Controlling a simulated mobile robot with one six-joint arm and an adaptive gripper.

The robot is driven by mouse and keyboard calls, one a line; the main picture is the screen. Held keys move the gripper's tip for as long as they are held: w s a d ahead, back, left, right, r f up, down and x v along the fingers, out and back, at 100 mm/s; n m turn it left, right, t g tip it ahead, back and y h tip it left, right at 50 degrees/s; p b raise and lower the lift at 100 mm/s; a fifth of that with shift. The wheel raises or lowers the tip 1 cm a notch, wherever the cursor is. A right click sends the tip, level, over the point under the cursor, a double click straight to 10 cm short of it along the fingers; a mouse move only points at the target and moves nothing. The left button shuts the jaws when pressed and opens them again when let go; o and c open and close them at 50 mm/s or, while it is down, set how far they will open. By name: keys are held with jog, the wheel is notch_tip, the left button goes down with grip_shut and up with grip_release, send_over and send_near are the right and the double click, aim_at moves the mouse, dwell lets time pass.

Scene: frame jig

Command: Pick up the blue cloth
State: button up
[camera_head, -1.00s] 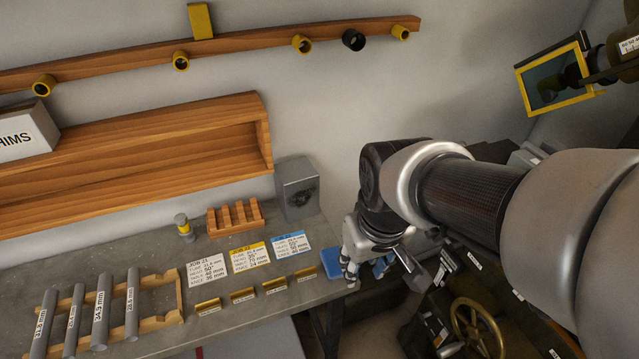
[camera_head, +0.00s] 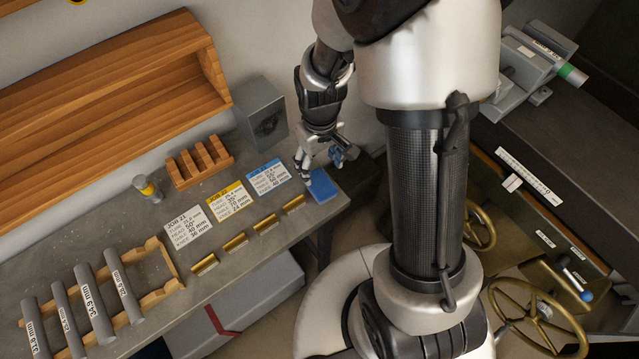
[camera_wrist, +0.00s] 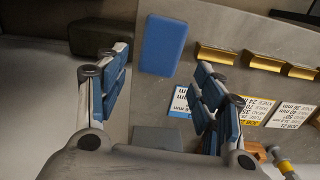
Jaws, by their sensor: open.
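The blue cloth (camera_head: 322,187) is a flat folded blue rectangle lying on the grey bench near its right end. It also shows in the wrist view (camera_wrist: 163,45), ahead of my fingers and roughly between their lines. My gripper (camera_head: 322,158) is open and empty, just behind the cloth in the head view. In the wrist view my gripper (camera_wrist: 160,90) has its two blue-padded fingers wide apart, with bare bench between them. I cannot tell how high the fingertips are above the bench.
Job cards (camera_head: 267,177) and brass holders (camera_head: 293,204) lie left of the cloth. A grey metal box (camera_head: 262,113) stands behind. A wooden slotted rack (camera_head: 200,162) and labelled tubes (camera_head: 94,303) are farther left. The bench ends just right of the cloth.

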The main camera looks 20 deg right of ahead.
aim_at(320, 183)
notch_tip(320, 183, down, 3)
jog(key=shift+f+b, duration=0.2)
jog(key=shift+b, duration=0.15)
jog(key=f, duration=0.1)
jog(key=f+b, duration=0.1)
jog(key=f, duration=0.1)
jog(key=f+b, duration=0.1)
jog(key=f, duration=0.1)
jog(key=shift+s, duration=0.25)
jog(key=shift+c, duration=0.3)
jog(key=c, duration=0.7)
